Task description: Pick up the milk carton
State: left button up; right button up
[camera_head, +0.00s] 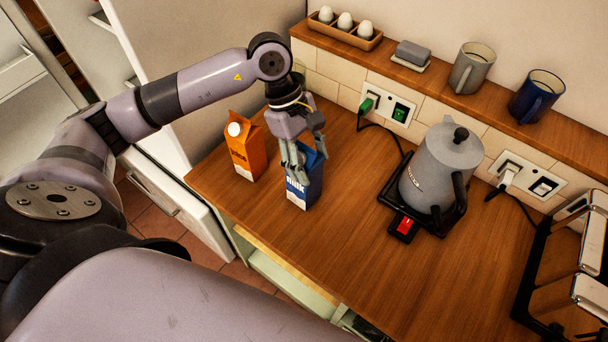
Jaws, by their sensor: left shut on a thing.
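The blue milk carton (301,193) stands on the wooden counter near its left end, with white lettering on its front. My left gripper (304,158) reaches down over it from above and is shut on its upper part. The fingers hide much of the carton's top. The carton looks upright, and I cannot tell whether its base is clear of the counter. My right gripper is not in view.
An orange carton (244,152) with a white cap stands just left of the milk. A grey kettle (440,170) sits on a black base to the right. A shelf (400,71) with eggs and mugs runs along the back. The front middle of the counter (360,250) is clear.

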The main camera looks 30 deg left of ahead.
pick_arm(q)
grip_shut()
jog(key=shift+r, duration=0.1)
dwell(0.4)
